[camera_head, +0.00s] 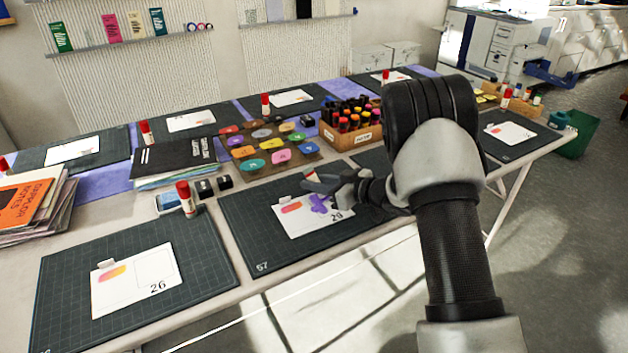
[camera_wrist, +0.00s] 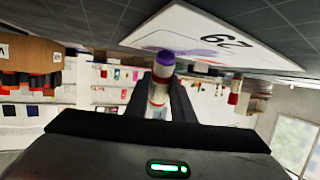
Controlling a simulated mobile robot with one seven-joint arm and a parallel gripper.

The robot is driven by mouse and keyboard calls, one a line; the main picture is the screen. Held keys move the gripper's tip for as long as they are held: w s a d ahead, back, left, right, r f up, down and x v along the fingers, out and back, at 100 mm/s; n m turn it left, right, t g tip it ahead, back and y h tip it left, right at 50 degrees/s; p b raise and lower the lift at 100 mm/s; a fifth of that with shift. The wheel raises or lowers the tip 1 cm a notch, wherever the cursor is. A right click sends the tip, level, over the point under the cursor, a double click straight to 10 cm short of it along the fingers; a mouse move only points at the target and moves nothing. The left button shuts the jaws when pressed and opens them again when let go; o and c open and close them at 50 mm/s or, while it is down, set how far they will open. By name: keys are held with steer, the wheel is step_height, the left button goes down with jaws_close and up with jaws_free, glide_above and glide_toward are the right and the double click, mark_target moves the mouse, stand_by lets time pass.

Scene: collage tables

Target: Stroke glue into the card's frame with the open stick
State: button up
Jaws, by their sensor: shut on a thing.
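The white card numbered 29 (camera_head: 299,227) lies on the dark cutting mat marked 57 (camera_head: 262,247). Purple glue (camera_head: 320,204) marks the right part of its face, beside an orange-pink printed patch. My gripper (camera_head: 314,182) is just above the card's far side. In the wrist view my gripper (camera_wrist: 160,95) is shut on an open glue stick (camera_wrist: 157,93) with a purple tip (camera_wrist: 165,58). The tip points at the card (camera_wrist: 205,30), where purple also shows. I cannot tell whether the tip touches the card. The fingers hide most of the stick in the head view.
A red-capped glue stick (camera_head: 187,198) stands left of the mat. A tray of coloured tags (camera_head: 270,150) and a wooden box of markers (camera_head: 350,125) stand behind. Card 26 (camera_head: 125,295) lies on the front-left mat. My arm covers the table to the right.

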steer(key=shift+s+d+f, duration=0.1)
steer(key=shift+s+d, duration=0.2)
steer(key=shift+s, duration=0.45)
steer(key=shift+s+d+p, duration=0.3)
steer(key=shift+s+d, duration=0.1)
steer(key=shift+s, duration=0.25)
steer(key=shift+s+d+p, duration=0.25)
steer(key=shift+s+d, duration=0.1)
steer(key=shift+s, duration=0.3)
steer(key=shift+w+d, duration=0.65)
steer(key=shift+d, duration=0.3)
steer(key=shift+w+a, duration=0.6)
steer(key=shift+w, duration=0.3)
steer(key=shift+w+a, duration=0.6)
steer(key=shift+w, duration=0.3)
steer(key=shift+w+a, duration=0.6)
steer(key=shift+w, duration=0.3)
steer(key=shift+r, duration=0.25)
step_height(320, 180, up, 7)
steer(key=p, duration=0.6)
steer(key=shift+f, duration=0.1)
